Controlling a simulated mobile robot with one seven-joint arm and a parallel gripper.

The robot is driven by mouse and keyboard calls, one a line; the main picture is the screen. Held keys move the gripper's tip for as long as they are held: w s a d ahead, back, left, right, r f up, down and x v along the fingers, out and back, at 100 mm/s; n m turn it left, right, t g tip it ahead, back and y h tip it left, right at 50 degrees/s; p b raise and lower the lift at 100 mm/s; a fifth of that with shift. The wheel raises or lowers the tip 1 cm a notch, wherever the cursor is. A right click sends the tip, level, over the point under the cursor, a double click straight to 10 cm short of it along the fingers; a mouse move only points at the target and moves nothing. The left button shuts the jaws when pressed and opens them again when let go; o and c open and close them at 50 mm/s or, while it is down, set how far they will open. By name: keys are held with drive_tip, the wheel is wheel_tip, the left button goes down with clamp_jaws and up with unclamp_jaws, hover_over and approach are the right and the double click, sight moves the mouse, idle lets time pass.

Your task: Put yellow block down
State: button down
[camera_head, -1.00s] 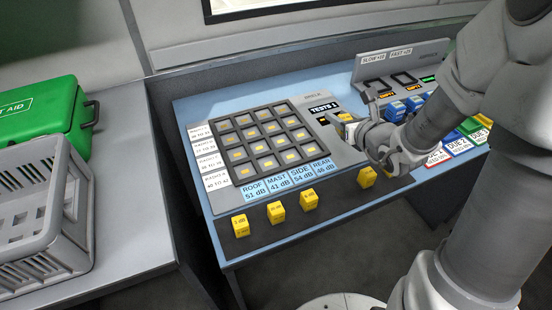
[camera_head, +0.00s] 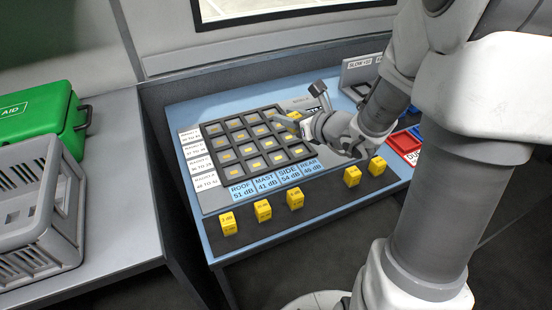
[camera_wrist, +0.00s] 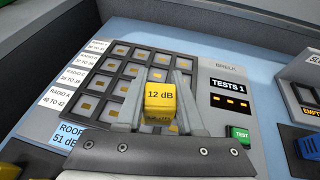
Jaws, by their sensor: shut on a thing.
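My gripper (camera_head: 287,122) is shut on a yellow block (camera_wrist: 160,97) marked "12 dB". The two fingers (camera_wrist: 161,105) press on its left and right sides in the wrist view. In the head view the block (camera_head: 294,115) shows partly at the fingertips, over the upper right of a dark grid of square pockets (camera_head: 238,148). The grid (camera_wrist: 118,88) also shows behind the block in the wrist view. Its pockets have small yellow marks inside. I cannot tell how high the block is above the grid, and the pockets beneath it are hidden.
Several other yellow blocks (camera_head: 263,210) stand in a row on the dark front strip. A "TESTS 1" panel (camera_wrist: 230,90) and a green TEST button (camera_wrist: 241,135) lie right of the grid. A grey crate (camera_head: 35,210) and green case (camera_head: 42,115) stand on the left counter.

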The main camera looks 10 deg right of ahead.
drive_tip(key=s+d+n+g+y, duration=0.1)
drive_tip(key=s+d+n+y, duration=0.1)
drive_tip(key=s+d, duration=0.35)
drive_tip(key=shift+y, duration=0.3)
drive_tip(key=w+a+f+b, duration=0.1)
drive_tip(key=w+a+f, duration=0.1)
drive_tip(key=a, duration=0.1)
drive_tip(key=w+a+f+b, duration=0.2)
drive_tip(key=a, duration=0.1)
drive_tip(key=w+a+f+b, duration=0.2)
drive_tip(key=w+a, duration=0.1)
drive_tip(key=shift+w, duration=0.1)
drive_tip(key=shift+a+f+b, duration=0.1)
drive_tip(key=shift+f+b, duration=1.05)
drive_tip(key=shift+f, duration=0.9)
drive_tip(key=shift+f, duration=0.1)
